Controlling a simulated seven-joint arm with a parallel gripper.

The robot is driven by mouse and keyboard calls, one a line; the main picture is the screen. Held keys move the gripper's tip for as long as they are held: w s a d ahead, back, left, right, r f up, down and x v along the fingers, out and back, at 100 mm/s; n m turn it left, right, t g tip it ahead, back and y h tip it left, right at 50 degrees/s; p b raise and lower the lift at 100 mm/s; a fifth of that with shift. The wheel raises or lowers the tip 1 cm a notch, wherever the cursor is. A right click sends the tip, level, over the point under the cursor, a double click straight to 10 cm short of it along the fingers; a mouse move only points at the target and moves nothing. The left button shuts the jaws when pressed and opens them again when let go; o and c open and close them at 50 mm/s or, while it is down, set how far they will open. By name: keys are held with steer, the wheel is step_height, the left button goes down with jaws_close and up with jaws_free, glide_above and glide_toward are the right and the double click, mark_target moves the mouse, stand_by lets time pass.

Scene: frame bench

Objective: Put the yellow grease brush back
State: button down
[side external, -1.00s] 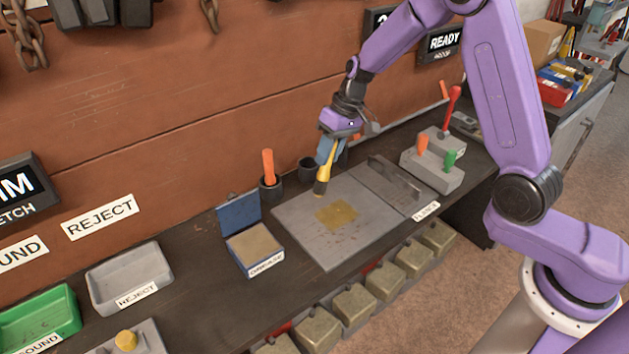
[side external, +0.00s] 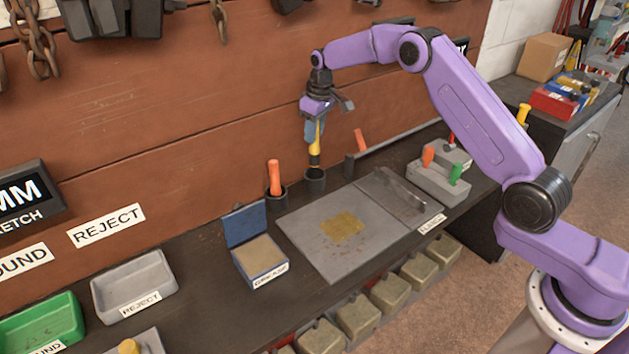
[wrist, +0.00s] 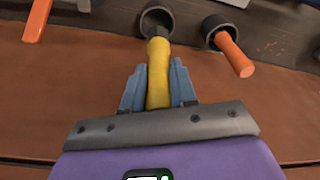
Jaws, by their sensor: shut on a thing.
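The yellow grease brush (side external: 315,147) is upright in my gripper (side external: 314,132), with its dark bristle end down at the mouth of a dark round cup (side external: 315,184). In the wrist view the yellow handle (wrist: 158,75) sits between the blue fingers of my gripper (wrist: 158,88), and its dark tip is at the opening of the cup (wrist: 156,18). I cannot tell how deep the tip is in the cup. My gripper is shut on the brush handle.
A second cup (side external: 276,197) with an orange-handled tool (side external: 273,177) stands to the left. A grey plate (side external: 310,240) with a grease patch and an open blue grease box (side external: 262,270) lie in front. Another orange handle (side external: 360,140) leans behind.

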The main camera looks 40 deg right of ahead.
mark_target(315, 152)
steer(key=shift+f, duration=3.9)
steer(key=shift+f, duration=0.1)
steer(key=c, duration=0.9)
jaws_free()
